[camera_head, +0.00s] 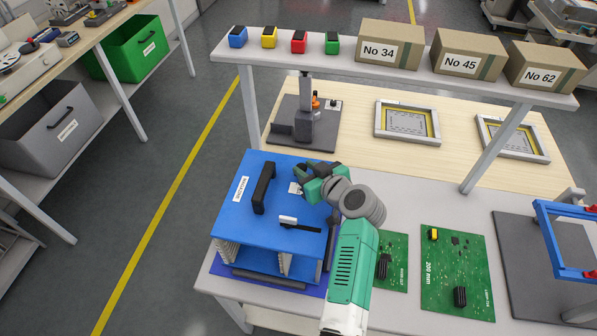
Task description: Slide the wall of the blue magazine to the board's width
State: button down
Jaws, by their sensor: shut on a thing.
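The blue magazine (238,218) stands on the front left of the bench, its open front showing ribbed walls inside. An inner wall (285,263) shows right of the middle of that opening. A black handle (264,188) and a dark slot with a white piece (288,221) are on the magazine's top. My gripper (303,173) is at the back right of the top, shut on a small part there; its own fingers hide that part. A green board (456,270) marked 200 mm lies flat to the right. A second green board (397,272) is partly hidden by my arm.
A shelf (345,66) above the bench's back carries small coloured bins and numbered cartons (467,57). Its slanted post (495,150) stands right of my arm. A blue frame (570,240) stands at the far right. A dark fixture (305,125) is behind the magazine.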

jog(key=shift+d, duration=0.1)
jog(key=c, duration=1.1)
grip_release()
jog(key=shift+s, duration=0.1)
jog(key=shift+c, duration=0.2)
jog(key=shift+d, duration=0.1)
jog(key=p+v, duration=0.1)
jog(key=v, duration=0.6)
jog(key=shift+s+d+r, duration=0.15)
jog(key=shift+s+d, duration=0.05)
jog(key=shift+s, duration=0.15)
